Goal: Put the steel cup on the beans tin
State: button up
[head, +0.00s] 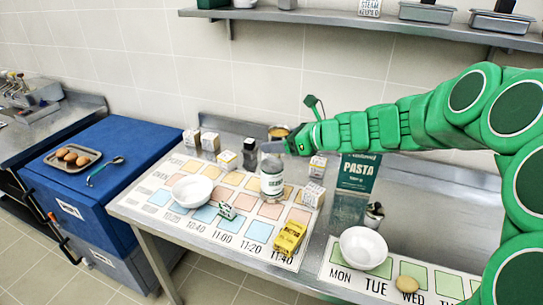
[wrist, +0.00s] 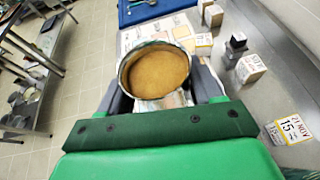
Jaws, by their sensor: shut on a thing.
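My gripper (head: 272,147) is shut on the steel cup (head: 279,131), a round metal vessel with a brown inside. In the wrist view the cup (wrist: 156,72) sits upright between the two grey fingers, its round mouth facing the camera. The beans tin (head: 271,180), with a pale label and dark print, stands upright on the printed chart, directly below the fingers in the head view. The fingers hide the lower part of the cup, so I cannot tell whether it touches the tin.
A white bowl (head: 192,190) stands left on the chart, another (head: 363,248) at right. A green pasta box (head: 358,174) is right of the gripper. A shelf (head: 380,22) hangs above.

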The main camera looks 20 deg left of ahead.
jog(key=w+a+f, duration=0.2)
jog(key=w, duration=0.2)
send_over(271, 164)
jog(key=s, duration=0.1)
jog(key=f, duration=0.2)
jog(key=d+f, duration=0.1)
jog(key=f, duration=0.1)
jog(key=shift+s+f, duration=0.1)
jog(key=shift+s, duration=0.05)
jog(key=shift+w+a+f, duration=0.4)
jog(key=shift+w+f, duration=0.15)
jog(key=shift+f, duration=1.75)
jog(key=o, duration=1.2)
jog(key=shift+f, duration=0.1)
jog(key=v, duration=1.2)
